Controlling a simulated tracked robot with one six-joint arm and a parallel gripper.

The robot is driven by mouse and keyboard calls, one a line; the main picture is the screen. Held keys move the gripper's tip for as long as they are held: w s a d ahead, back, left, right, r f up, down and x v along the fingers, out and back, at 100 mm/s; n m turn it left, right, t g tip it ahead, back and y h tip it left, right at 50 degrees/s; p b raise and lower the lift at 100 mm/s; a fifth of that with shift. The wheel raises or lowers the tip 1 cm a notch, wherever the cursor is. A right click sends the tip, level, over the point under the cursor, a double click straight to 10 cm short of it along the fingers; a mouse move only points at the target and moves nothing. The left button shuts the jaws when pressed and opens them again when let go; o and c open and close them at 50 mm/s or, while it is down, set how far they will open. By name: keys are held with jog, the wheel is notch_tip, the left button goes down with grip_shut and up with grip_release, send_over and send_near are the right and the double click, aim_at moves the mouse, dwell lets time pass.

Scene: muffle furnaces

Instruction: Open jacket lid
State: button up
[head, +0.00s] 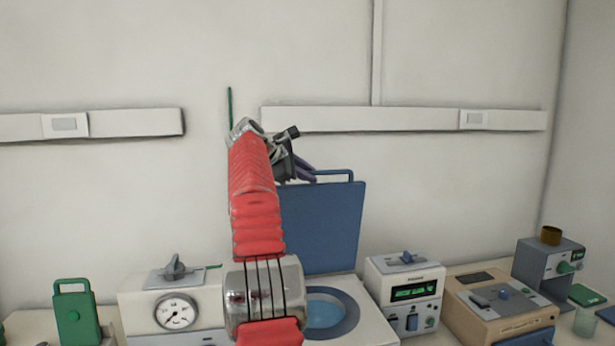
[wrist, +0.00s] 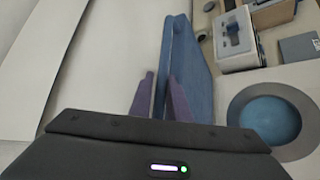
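The blue jacket lid (head: 325,225) stands raised, roughly upright, behind a round blue opening (head: 325,313) in a pale housing. A blue bar handle (head: 338,172) runs along the lid's top edge. My gripper (head: 308,171) is at the left end of that handle. In the wrist view the lid (wrist: 192,75) is seen nearly edge-on, and the two purple fingers of my gripper (wrist: 160,92) stand close together with the handle's blue edge between them. I cannot tell whether they press on it. The round opening (wrist: 265,118) lies uncovered at the right.
A unit with a dial gauge (head: 176,312) stands left of the opening, beyond it a green canister (head: 76,315). A white box with a green display (head: 405,290) and a tan instrument (head: 505,305) stand at the right. The wall carries a pale rail (head: 400,119).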

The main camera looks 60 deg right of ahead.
jog(key=shift+s+f, duration=0.1)
jog(key=shift+f, duration=0.15)
jog(key=shift+a+r, duration=0.2)
jog(key=v, duration=1.3)
jog(key=shift+a, duration=0.25)
jog(key=shift+r, duration=0.1)
